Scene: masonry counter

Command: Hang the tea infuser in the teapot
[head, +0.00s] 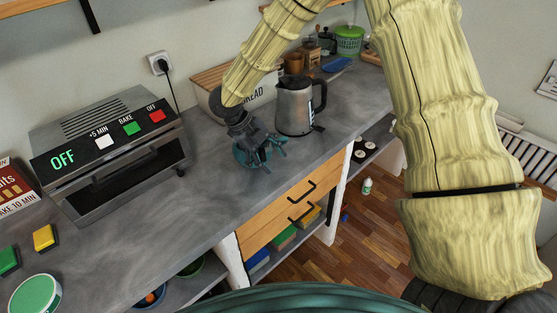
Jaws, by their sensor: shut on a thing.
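My gripper (254,142) points down over the grey counter, in front of the bread box and left of the kettle. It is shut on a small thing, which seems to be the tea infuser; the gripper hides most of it. A dark teal piece (243,157) shows at and below the fingers, close to the counter. It may be the teapot, but it overlaps the fingers and I cannot tell its outline. I cannot tell whether the infuser touches the teapot.
A steel kettle (295,107) stands just right of my gripper. A bread box (208,82) stands behind it. A toaster oven (108,150) is at the left, with yellow and green blocks and a green-topped round tin (35,294) nearer. The counter between oven and gripper is clear.

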